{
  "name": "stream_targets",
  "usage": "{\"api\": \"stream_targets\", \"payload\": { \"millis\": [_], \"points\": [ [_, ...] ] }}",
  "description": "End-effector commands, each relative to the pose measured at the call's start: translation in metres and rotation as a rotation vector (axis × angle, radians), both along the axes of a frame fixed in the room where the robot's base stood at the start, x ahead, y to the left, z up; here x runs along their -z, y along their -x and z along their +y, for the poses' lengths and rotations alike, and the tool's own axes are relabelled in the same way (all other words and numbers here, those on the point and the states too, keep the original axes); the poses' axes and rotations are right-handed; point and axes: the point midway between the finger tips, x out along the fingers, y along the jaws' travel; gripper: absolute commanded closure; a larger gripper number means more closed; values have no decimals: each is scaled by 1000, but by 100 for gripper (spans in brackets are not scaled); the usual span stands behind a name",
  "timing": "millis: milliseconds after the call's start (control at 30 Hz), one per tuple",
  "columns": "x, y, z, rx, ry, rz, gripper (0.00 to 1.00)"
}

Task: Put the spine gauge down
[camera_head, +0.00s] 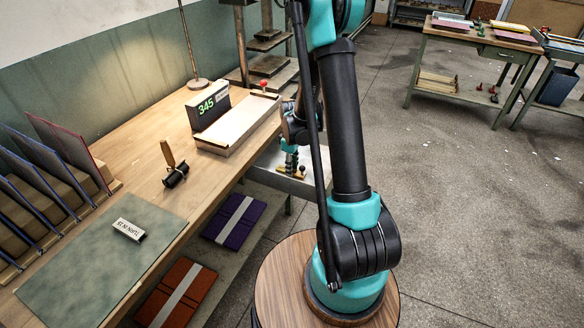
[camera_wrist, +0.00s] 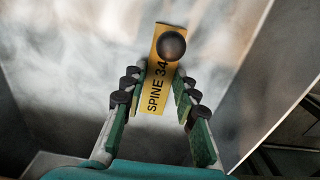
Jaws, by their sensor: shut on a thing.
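The spine gauge (camera_wrist: 155,95) is a flat yellow plate lettered "SPINE 34", the rest of its number covered by a dark round knob (camera_wrist: 171,45). My gripper (camera_wrist: 161,80) is shut on it, with a finger on each side in the wrist view. Below it is a smooth grey metal surface (camera_wrist: 75,60); I cannot tell whether the gauge touches it. In the head view my gripper (camera_head: 291,162) is low over the grey surface beside the bench, with a yellow bit of the gauge showing at its tips. My arm hides part of that area.
The wooden bench (camera_head: 150,185) holds a display reading 345 (camera_head: 207,105), a pale board box (camera_head: 237,122), a dark-ended wooden-handled tool (camera_head: 174,168), a "TURN-IN" block (camera_head: 129,230) on a green mat (camera_head: 90,265), and upright boards in a rack. Purple and rust covers lie below.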

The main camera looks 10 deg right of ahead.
Motion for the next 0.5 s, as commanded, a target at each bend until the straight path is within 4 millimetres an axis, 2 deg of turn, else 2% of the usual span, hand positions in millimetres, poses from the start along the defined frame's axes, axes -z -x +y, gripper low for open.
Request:
{"api": "stream_targets", "payload": {
  "millis": [200, 233, 400, 500],
  "points": [
    [2, 0, 0, 0, 0, 0, 100],
    [3, 0, 0, 0, 0, 0, 70],
    [2, 0, 0, 0, 0, 0, 51],
    [2, 0, 0, 0, 0, 0, 51]
  ]
}}
